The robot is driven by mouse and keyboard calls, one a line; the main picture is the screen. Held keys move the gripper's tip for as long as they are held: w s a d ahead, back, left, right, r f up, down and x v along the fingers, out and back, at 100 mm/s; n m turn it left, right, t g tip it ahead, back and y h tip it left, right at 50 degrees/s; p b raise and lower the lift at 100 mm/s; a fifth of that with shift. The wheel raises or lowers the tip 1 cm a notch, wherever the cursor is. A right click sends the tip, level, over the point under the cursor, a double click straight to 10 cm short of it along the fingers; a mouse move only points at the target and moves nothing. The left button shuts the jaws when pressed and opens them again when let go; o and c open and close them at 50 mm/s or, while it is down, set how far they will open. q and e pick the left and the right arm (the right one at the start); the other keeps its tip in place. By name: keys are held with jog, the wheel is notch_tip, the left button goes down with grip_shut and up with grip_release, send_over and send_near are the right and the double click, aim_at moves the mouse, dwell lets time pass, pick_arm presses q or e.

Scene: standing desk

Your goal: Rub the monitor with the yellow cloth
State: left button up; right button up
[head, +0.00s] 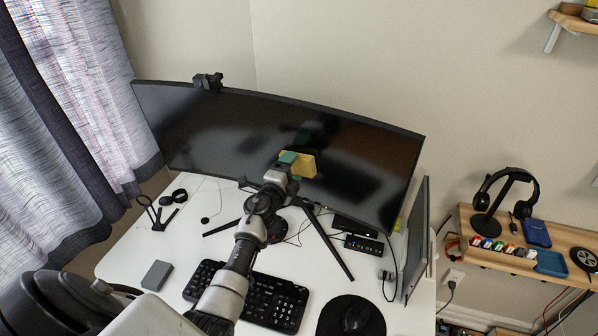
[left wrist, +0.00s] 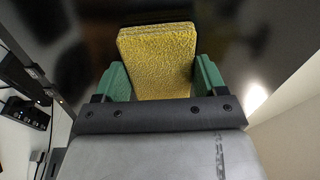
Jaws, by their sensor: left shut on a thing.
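The monitor (head: 230,130) is a wide, curved, dark screen standing at the back of the white desk. The yellow cloth (head: 306,164) is a folded block in front of the right half of the screen. My left gripper (head: 288,160), with green fingers, is shut on the cloth. In the left wrist view the cloth (left wrist: 157,62) stands out between the two green fingers, with the dark screen (left wrist: 240,30) behind it. The cloth is at or very close to the screen; I cannot tell whether it touches. My right gripper is in neither view.
A black keyboard (head: 275,300) and a mouse (head: 355,318) on a round pad lie at the desk's front. A webcam (head: 208,81) sits on the monitor's top edge. A thin upright panel (head: 416,240) stands at the desk's right edge. A wooden shelf (head: 560,263) with headphones is farther right.

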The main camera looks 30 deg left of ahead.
pick_arm(q)
jog(key=shift+a+r, duration=0.1)
jog(key=shift+s+d+f+p, duration=0.2)
jog(key=shift+s+p, duration=0.15)
jog(key=shift+s, duration=1.1)
jog(key=shift+s+d+f+p, duration=0.15)
jog(key=shift+s+p, duration=0.2)
jog(key=shift+s, duration=1.05)
jog(key=s, duration=0.3)
jog(key=shift+d+f, duration=0.1)
jog(key=shift+f, duration=0.05)
jog(key=shift+f, duration=0.1)
